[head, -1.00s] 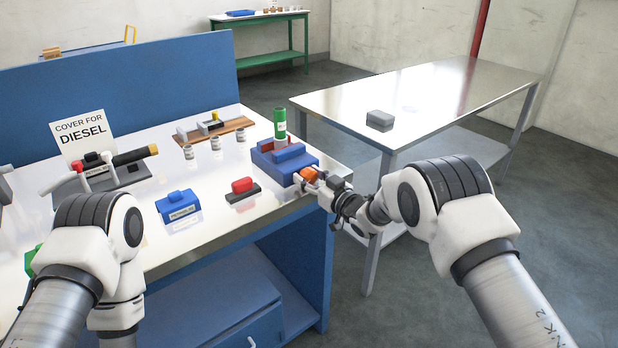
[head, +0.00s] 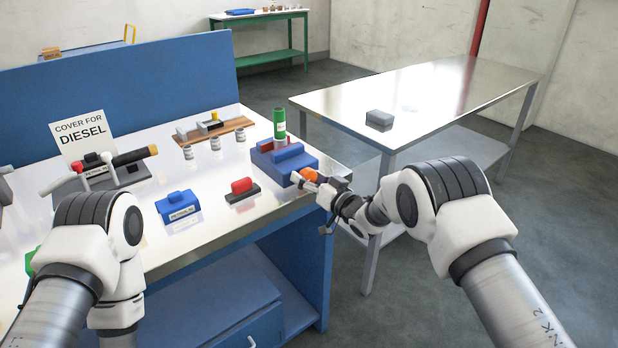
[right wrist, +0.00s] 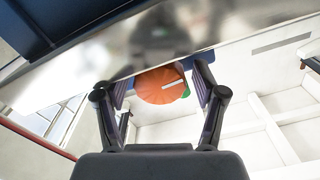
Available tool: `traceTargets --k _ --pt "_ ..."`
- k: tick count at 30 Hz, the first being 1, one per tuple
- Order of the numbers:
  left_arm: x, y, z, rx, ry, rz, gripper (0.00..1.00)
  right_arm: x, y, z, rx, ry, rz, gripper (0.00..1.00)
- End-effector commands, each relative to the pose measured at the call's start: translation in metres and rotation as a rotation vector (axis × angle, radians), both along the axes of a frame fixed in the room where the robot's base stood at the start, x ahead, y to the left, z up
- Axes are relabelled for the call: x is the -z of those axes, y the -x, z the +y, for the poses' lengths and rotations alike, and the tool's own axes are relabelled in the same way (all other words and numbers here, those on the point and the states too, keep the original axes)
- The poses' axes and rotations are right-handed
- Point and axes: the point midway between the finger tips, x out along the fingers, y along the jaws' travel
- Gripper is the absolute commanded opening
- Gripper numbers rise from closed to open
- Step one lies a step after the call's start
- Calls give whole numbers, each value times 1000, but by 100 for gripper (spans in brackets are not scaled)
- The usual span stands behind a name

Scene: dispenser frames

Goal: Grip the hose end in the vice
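The blue vice (head: 285,163) stands at the right front corner of the bench. Its round orange knob (head: 308,174) faces my right arm. A green cylinder (head: 279,123) with a pale label stands upright at the vice; I cannot tell whether it is the hose end or whether the jaws touch it. My right gripper (head: 316,182) is at the knob. In the right wrist view, its open fingers lie either side of the orange knob (right wrist: 161,86), which bears a white stripe; a gap shows on the right. My left gripper is not in view.
A black hose with a tan tip (head: 134,157) lies on a grey stand by the diesel sign (head: 82,136). A blue block (head: 178,207) and a red block (head: 242,187) sit nearer the front. A steel table (head: 440,85) stands to the right, past open floor.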

Motion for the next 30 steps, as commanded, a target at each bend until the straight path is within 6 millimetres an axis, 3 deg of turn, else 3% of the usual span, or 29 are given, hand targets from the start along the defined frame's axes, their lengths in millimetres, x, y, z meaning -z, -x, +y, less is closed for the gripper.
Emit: traceTargets --k 11,14,24,30 --pt "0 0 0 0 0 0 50 -1 4 -5 2 1 0 74" --pt "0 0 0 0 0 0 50 0 16 -14 3 1 2 74" --pt "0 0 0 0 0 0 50 -1 83 -62 3 0 1 74" --pt "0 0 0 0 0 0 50 0 97 -71 1 1 0 74"
